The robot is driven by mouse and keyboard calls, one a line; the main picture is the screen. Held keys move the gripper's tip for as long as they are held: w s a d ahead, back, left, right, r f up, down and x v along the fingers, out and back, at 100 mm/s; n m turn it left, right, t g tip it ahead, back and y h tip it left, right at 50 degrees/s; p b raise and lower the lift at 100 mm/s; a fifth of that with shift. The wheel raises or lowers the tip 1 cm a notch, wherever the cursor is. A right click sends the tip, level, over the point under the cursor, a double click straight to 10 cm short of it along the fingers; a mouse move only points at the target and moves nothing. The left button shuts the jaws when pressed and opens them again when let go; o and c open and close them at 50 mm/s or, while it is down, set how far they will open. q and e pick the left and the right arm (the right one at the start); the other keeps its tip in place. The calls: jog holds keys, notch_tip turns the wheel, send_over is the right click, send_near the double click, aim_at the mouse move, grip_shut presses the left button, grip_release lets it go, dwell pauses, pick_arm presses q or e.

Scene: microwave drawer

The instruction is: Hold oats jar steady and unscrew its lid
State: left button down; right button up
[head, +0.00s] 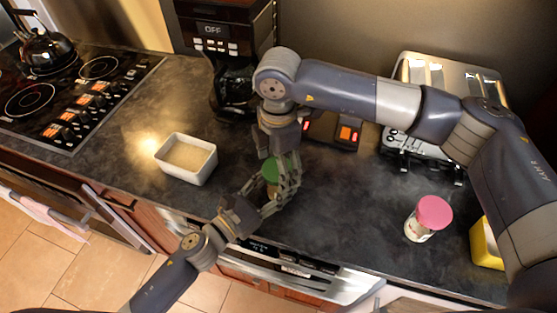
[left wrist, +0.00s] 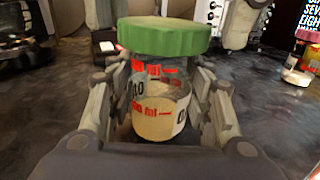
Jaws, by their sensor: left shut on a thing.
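The jar with the green lid (head: 270,169) stands on the dark counter, mostly hidden in the head view by my grippers. In the left wrist view the clear jar (left wrist: 157,115) has red marks and pale contents, with the wide green lid (left wrist: 165,36) on top. My left gripper (head: 272,200) is shut on the jar's body, fingers on both sides. My right gripper (head: 282,165) points down from above at the lid. Its fingers flank the lid in the left wrist view (left wrist: 170,20), with a small gap showing on the right side.
A white rectangular dish (head: 187,158) stands left of the jar. A pink-lidded jar (head: 429,219) and a yellow container (head: 486,243) are at the right. A coffee maker (head: 228,45), a toaster (head: 440,75) and a stove (head: 70,95) line the counter. The counter between the jars is clear.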

jog(key=c, duration=1.1)
jog(key=n, duration=0.6)
jog(key=shift+n, duration=0.4)
jog(key=n, duration=1.2)
jog(key=shift+n, duration=0.3)
jog(key=n, duration=0.5)
jog(key=shift+w+r+n, duration=0.1)
jog(key=shift+n, duration=0.2)
pick_arm(q)
jog(key=shift+r, duration=0.1)
pick_arm(e)
jog(key=n, duration=0.3)
jog(key=shift+n, duration=0.3)
jog(key=n, duration=1.2)
jog(key=shift+n, duration=0.3)
jog(key=shift+c, duration=0.2)
jog(key=n, duration=0.5)
jog(key=shift+n, duration=0.3)
jog(key=n, duration=0.3)
jog(key=shift+n, duration=0.3)
jog(key=n, duration=0.3)
jog(key=shift+n, duration=0.3)
